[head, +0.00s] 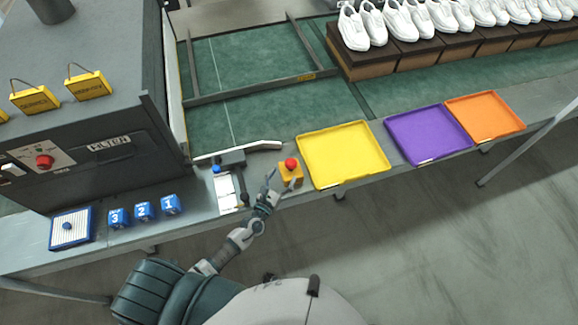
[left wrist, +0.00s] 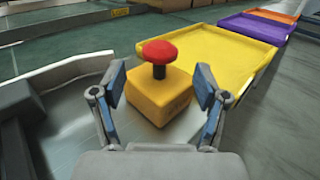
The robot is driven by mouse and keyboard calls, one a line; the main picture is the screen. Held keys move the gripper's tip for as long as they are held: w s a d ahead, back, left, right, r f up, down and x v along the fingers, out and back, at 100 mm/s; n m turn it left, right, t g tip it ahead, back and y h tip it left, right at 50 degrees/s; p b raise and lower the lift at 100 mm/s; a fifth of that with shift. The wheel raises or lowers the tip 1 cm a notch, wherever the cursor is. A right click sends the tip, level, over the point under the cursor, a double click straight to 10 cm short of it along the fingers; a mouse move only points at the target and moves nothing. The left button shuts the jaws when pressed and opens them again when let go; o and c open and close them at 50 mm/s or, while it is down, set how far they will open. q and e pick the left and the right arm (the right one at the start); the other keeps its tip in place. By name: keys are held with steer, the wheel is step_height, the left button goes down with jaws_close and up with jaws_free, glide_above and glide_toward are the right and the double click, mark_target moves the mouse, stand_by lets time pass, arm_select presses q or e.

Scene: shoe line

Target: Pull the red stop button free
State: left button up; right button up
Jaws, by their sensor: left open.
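The red stop button (head: 291,163) sits on top of a yellow box (head: 291,179) on the bench, just left of the yellow tray. In the left wrist view the red mushroom cap (left wrist: 160,51) stands on a short black stem above the yellow box (left wrist: 158,99). My left gripper (head: 274,183) is at the near left side of the box. In the left wrist view its open fingers (left wrist: 161,85) frame the box from left and right, with nothing held between them. The cap shows beyond and above the fingertips. My right gripper is not in view.
A yellow tray (head: 343,154) is right beside the box, then a purple tray (head: 428,134) and an orange tray (head: 484,117). Left of my gripper are a dark lever device (head: 233,160) and blue numbered blocks (head: 143,211). Another red button (head: 45,161) is on the machine.

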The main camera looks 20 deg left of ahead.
arm_select(q)
steer(key=s, duration=0.2)
steer(key=s+a, duration=0.1)
steer(key=s, duration=0.2)
steer(key=shift+f, duration=0.1)
stand_by(0.4)
